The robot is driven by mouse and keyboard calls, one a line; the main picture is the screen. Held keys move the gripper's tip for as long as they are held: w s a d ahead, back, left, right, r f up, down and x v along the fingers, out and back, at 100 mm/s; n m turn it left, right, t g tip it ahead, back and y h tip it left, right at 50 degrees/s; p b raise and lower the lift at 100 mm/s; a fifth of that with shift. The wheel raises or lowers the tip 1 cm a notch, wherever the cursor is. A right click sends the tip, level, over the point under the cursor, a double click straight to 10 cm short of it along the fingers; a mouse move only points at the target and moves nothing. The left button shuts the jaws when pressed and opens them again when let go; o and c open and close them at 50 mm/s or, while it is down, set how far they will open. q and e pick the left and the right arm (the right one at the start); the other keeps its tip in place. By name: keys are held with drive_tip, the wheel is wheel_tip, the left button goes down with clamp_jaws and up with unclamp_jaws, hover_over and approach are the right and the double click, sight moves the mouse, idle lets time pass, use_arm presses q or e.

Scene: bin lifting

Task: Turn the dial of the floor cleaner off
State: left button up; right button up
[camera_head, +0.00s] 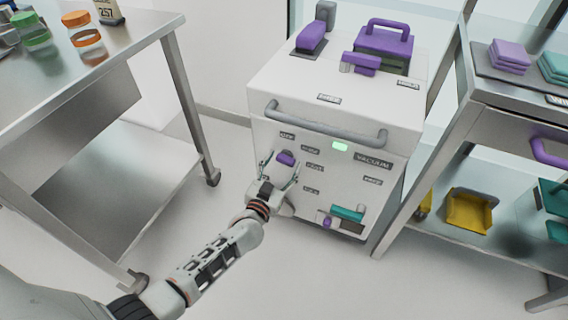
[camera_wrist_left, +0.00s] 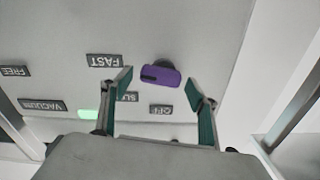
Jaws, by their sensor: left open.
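The floor cleaner (camera_head: 262,100) is a white box with a front panel. Its purple dial (camera_head: 285,158) sits at the panel's upper left, near the OFF label (camera_head: 287,136). The dial (camera_wrist_left: 160,76) shows whole in the left wrist view, with a dark mark on its left end, the side of the FAST label (camera_wrist_left: 103,60). The OFF label (camera_wrist_left: 162,109) is below it there. A green light (camera_head: 340,146) glows on the panel. My left gripper (camera_head: 281,166) is open, its fingers (camera_wrist_left: 158,88) on either side of the dial with visible gaps. My right gripper is out of view.
A grey handle bar (camera_head: 325,127) crosses the panel above the dial. A teal-and-purple part (camera_head: 347,214) sits low on the panel. A steel table (camera_head: 110,50) stands left and a shelf cart (camera_head: 480,110) right. Floor between the table and cleaner is clear.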

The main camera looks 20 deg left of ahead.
use_arm(q)
drive_tip(key=c, duration=1.1)
